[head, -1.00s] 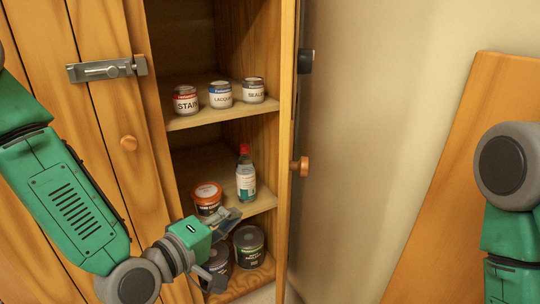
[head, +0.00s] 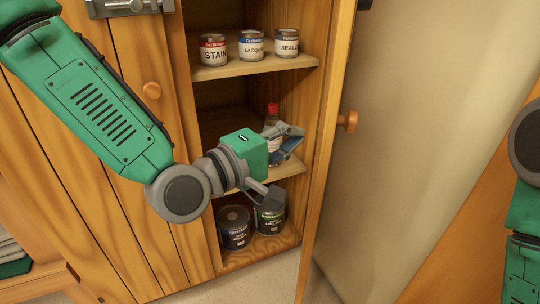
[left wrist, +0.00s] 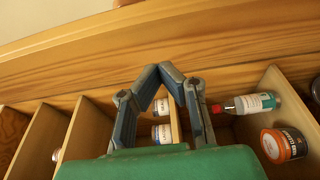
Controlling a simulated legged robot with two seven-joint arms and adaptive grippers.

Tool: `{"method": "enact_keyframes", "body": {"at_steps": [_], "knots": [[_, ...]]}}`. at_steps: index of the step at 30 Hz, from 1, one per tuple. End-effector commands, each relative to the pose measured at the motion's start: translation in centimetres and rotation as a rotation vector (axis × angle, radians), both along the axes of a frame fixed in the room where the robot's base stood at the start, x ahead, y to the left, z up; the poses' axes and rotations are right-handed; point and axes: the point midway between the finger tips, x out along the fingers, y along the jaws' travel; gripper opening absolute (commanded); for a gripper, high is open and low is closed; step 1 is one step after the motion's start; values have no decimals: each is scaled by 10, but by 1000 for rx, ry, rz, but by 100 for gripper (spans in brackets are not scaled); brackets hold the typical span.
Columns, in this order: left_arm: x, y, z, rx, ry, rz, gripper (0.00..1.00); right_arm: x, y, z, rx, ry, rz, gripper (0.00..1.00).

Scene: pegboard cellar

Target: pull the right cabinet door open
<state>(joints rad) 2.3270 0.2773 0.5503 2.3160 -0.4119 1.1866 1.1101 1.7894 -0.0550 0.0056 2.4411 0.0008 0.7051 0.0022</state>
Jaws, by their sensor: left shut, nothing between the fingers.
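The right cabinet door (head: 327,160) stands open, swung out toward me and seen nearly edge-on, with a round wooden knob (head: 348,121) on its outer side. My left gripper (head: 297,142) is in front of the open cabinet, left of the door, in front of the bottle on the middle shelf. Its fingers (left wrist: 172,72) meet at the tips with nothing between them in the left wrist view. I cannot tell whether they touch the door. Part of my right arm shows at the right edge; its gripper is out of view.
Three labelled cans, one marked STAIN (head: 213,50), stand on the upper shelf. A red-capped bottle (head: 272,110) is partly hidden; an orange can (left wrist: 284,145) is beside it. Dark cans (head: 234,228) stand at the bottom. The left door (head: 150,60) is shut with a latch (head: 130,5).

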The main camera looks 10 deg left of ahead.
Motion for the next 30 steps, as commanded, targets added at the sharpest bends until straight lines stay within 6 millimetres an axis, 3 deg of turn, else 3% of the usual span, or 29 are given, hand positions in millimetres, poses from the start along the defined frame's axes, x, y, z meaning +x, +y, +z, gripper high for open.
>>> {"method": "enact_keyframes", "body": {"at_steps": [3, 6, 24, 30], "knots": [[14, -22, -1, 7, -4, -7, 0, 0, -1, -7, -1, 0, -1, 40], [14, -37, -1, 6, -4, -7, 0, 0, -1, -11, -1, 0, -1, 40], [17, -52, 1, 0, -1, -2, 0, 0, -1, -14, -1, 0, -1, 40], [19, -88, 1, 2, -2, -6, 0, 0, -1, -8, -1, 0, -1, 40]]}}
